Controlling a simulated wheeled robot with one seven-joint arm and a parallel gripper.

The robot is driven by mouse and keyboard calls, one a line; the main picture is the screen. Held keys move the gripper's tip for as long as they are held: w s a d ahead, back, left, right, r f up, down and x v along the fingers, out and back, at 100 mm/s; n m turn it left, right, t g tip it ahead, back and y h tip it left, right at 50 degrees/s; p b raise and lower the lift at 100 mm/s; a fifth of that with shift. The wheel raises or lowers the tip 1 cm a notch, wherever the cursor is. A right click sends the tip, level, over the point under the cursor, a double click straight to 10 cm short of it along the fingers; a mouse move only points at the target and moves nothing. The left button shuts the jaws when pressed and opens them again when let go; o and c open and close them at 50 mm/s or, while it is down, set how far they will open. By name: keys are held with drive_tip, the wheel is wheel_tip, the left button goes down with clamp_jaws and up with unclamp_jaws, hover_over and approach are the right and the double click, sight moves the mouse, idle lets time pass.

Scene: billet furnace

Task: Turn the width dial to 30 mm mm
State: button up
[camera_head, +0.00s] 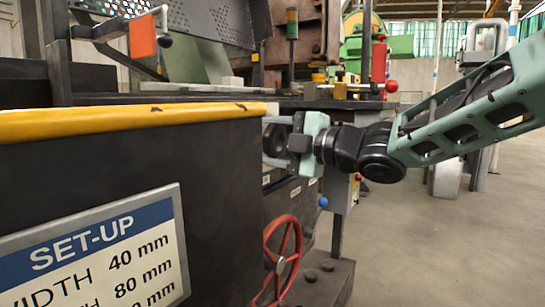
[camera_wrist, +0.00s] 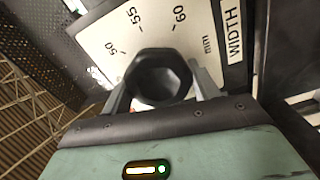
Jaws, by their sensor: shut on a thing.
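The width dial (camera_wrist: 158,75) is a black faceted knob in the wrist view, in front of a pale scale plate (camera_wrist: 110,40). The plate is marked WIDTH and mm, and the numbers 50, 55 and 60 show. The rest of the scale and any pointer are hidden by the knob and my gripper. My gripper (camera_wrist: 161,88) is shut on the knob, one finger on each side. In the head view my gripper (camera_head: 288,140) is at the machine's side, just past the dark panel's corner, where the knob is mostly hidden.
A dark panel with a yellow top edge (camera_head: 130,120) fills the left foreground. Its SET-UP sign (camera_head: 100,250) reads WIDTH 40 mm, then 80 mm. A red handwheel (camera_head: 283,260) stands below my gripper. Open floor (camera_head: 430,250) lies to the right.

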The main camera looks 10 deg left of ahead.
drive_tip(key=n+b, duration=0.2)
drive_tip(key=f+n+b, duration=0.1)
drive_tip(key=n+b, duration=0.1)
drive_tip(key=shift+n, duration=0.3)
drive_tip(key=shift+w+r+n+b, duration=0.1)
drive_tip(key=shift+r+n+b, duration=0.05)
drive_tip(key=shift+n+b, duration=1.15)
drive_tip(key=o, duration=1)
drive_tip(key=shift+r, duration=0.1)
drive_tip(key=shift+c, duration=0.2)
drive_tip(key=p+v, duration=0.3)
drive_tip(key=v, duration=1.4)
drive_tip(key=shift+d, duration=0.2)
